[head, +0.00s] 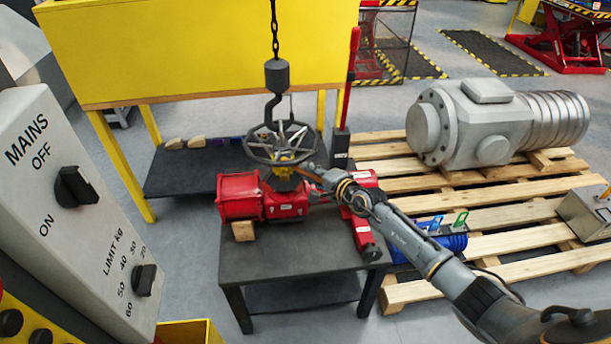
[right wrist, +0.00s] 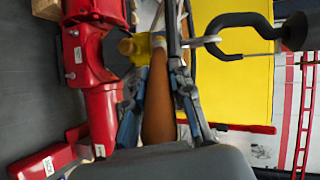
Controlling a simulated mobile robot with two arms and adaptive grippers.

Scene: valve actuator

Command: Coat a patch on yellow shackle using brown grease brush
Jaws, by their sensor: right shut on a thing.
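A yellow piece (head: 284,165), which I take for the yellow shackle, sits under the dark handwheel on top of the red actuator; in the right wrist view it shows as a yellow block (right wrist: 138,46). My right gripper (head: 323,179) reaches in from the right beside the handwheel. It is shut on the brown grease brush (right wrist: 158,105), whose pale tip end (right wrist: 157,49) points at the yellow piece. Tip and yellow piece overlap in the right wrist view; I cannot tell whether they touch. No grease patch can be made out. My left gripper is not in view.
The red actuator (head: 239,196) stands on a dark table (head: 300,260). A black hook (head: 272,106) hangs at the handwheel (head: 266,157). A red upright lever (head: 349,70) stands behind. A grey control box (head: 75,240) fills the left. A pallet (head: 520,211) lies right.

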